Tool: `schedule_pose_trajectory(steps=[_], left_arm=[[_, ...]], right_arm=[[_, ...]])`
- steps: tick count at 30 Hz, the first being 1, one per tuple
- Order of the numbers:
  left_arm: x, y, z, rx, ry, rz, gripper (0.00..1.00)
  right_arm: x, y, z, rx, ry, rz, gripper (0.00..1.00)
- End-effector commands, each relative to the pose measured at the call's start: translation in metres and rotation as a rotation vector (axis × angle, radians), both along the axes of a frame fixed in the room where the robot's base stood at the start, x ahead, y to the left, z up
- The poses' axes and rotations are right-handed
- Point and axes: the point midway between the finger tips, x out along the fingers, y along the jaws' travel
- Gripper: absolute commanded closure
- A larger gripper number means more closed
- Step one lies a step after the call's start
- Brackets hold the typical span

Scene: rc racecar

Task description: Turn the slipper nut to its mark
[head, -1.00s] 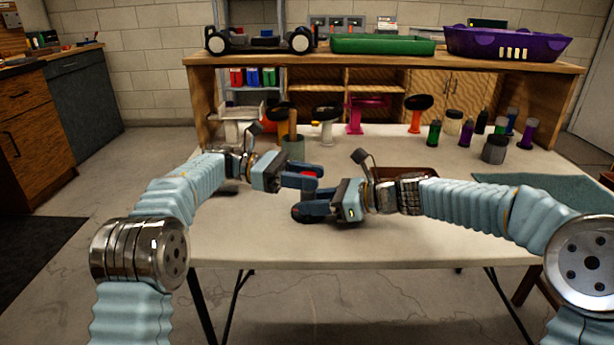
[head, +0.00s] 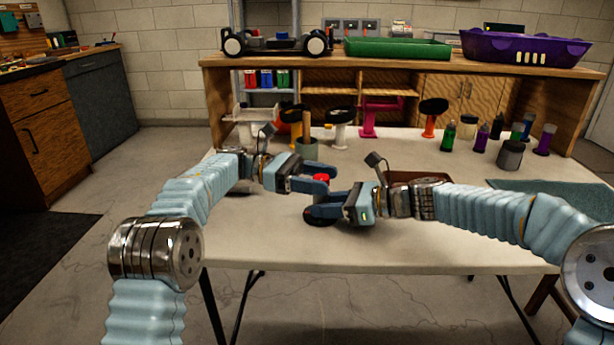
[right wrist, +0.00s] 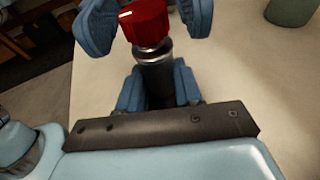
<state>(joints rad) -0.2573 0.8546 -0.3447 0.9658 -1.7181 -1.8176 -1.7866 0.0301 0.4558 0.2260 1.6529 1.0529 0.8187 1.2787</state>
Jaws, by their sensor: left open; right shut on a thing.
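A red slipper nut (head: 321,177) sits on top of a dark upright shaft (right wrist: 155,83) with a silver collar. It also shows in the right wrist view (right wrist: 145,23). My left gripper (head: 320,183) is open, with one blue finger on each side of the nut and a visible gap at least on the right side. My right gripper (right wrist: 158,90) is shut on the dark shaft below the nut. The mark on the nut cannot be made out.
A brown tray (head: 405,177) lies behind my right gripper. A pot (head: 307,150) with a wooden handle stands behind the left one. Several bottles and a grey jar (head: 510,155) stand at the back right. The table front is clear.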

Motion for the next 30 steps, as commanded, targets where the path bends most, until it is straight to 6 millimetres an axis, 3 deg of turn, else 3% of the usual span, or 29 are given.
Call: schedule_pose_trajectory(steps=[5,12,21,30], left_arm=[[0.009,0.029,-0.001,0.001,-0.001,0.005,0.40],[0.027,0.086,-0.002,0.001,-0.002,0.005,0.40],[0.034,0.109,-0.001,0.001,-0.001,0.000,0.40],[0.034,0.112,-0.001,0.000,0.000,0.000,0.40]], right_arm=[[0.000,0.000,0.000,0.000,0.000,-0.001,0.92],[0.000,0.000,0.000,0.000,0.000,-0.001,0.92],[0.000,0.000,0.000,0.000,0.000,-0.001,0.92],[0.000,0.000,0.000,0.000,0.000,0.000,0.92]])
